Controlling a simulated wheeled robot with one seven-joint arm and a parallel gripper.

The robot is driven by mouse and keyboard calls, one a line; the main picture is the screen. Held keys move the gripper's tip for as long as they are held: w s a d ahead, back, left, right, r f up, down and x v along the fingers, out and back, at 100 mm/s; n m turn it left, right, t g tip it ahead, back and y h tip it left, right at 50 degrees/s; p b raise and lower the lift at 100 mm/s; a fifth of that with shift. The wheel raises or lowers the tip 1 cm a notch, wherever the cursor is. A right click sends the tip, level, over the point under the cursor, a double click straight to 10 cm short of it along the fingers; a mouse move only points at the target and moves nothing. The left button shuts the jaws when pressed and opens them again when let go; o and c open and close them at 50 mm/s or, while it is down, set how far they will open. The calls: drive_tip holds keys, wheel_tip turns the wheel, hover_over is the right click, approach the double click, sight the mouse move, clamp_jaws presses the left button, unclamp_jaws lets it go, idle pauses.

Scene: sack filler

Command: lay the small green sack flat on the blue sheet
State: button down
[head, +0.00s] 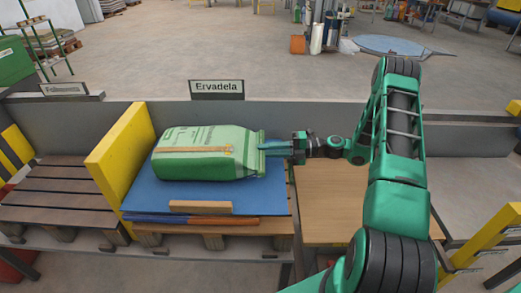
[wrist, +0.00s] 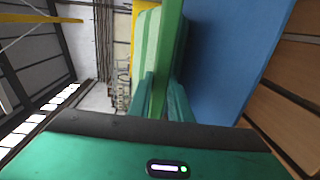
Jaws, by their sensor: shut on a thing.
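The green sack (head: 205,150) is on or just over the blue sheet (head: 150,198), its length running left to right, with its right end toward my gripper. My gripper (head: 285,147) is shut on the sack's right end. In the wrist view the two fingers of my gripper (wrist: 162,95) close on the green sack (wrist: 160,45), with the blue sheet (wrist: 235,50) to its right. Whether the sack's whole underside touches the sheet cannot be told.
A yellow board (head: 120,155) stands along the sheet's left side. A wooden block (head: 200,207) lies at the sheet's front edge. A grey wall with an "Ervadela" sign (head: 216,86) runs behind. A bare wooden surface (head: 330,200) is to the right, and an empty pallet (head: 60,195) to the left.

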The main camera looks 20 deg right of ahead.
drive_tip(key=shift+f, duration=0.1)
drive_tip(key=c, duration=1.5)
unclamp_jaws()
drive_tip(key=shift+c, duration=0.2)
drive_tip(key=v, duration=1)
drive_tip(key=shift+d, duration=0.4)
drive_tip(key=shift+s, duration=0.15)
